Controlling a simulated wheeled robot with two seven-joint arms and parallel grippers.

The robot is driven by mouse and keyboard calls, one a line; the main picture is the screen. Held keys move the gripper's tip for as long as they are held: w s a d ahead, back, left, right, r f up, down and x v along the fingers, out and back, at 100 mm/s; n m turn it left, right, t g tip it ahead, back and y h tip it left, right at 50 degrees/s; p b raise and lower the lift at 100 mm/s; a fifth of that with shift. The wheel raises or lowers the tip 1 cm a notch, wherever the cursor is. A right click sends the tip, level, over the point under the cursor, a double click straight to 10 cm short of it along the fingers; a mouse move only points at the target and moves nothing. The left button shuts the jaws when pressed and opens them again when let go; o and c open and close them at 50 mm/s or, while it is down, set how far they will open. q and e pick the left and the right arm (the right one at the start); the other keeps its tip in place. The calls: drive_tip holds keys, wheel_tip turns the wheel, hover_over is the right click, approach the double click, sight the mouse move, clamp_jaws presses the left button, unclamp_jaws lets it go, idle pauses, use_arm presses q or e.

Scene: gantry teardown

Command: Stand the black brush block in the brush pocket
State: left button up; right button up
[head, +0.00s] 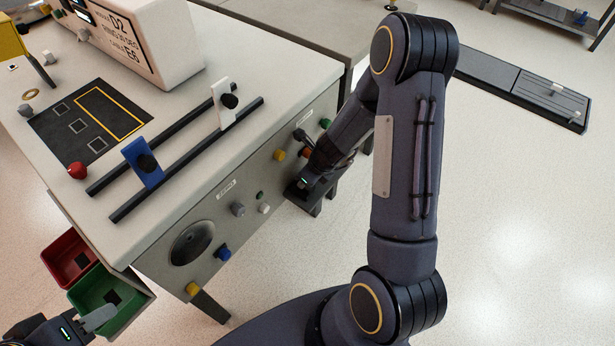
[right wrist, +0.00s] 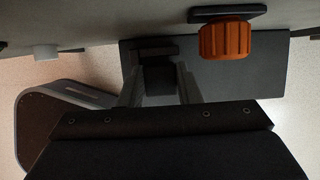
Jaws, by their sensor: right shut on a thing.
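In the right wrist view, my right gripper (right wrist: 160,92) is shut on a small black block (right wrist: 158,79), taken as the brush block. Its lower part is hidden by the gripper body. In the head view, the right arm reaches down to the bench's front panel, and its dark hand hides the block. My left gripper (head: 98,318) is at the bottom left, over the green bin's edge; its jaw gap cannot be made out. I cannot tell which opening is the brush pocket. A black mat (head: 52,124) on the bench has several small square outlines and a yellow-outlined rectangle.
An orange knob (right wrist: 226,39) juts out close to the right gripper. Two dark rails carry a blue carriage (head: 143,163) and a white carriage (head: 222,105). A red bin (head: 55,252) and a green bin (head: 122,312) hang at the lower left. Open floor lies right.

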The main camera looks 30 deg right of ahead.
drive_tip(key=shift+f, duration=0.1)
drive_tip(key=o, duration=1.1)
drive_tip(key=p+v, duration=0.4)
drive_tip(key=v, duration=0.3)
drive_tip(key=shift+s+r, duration=0.15)
drive_tip(key=shift+r, duration=0.2)
drive_tip(key=shift+r, duration=0.1)
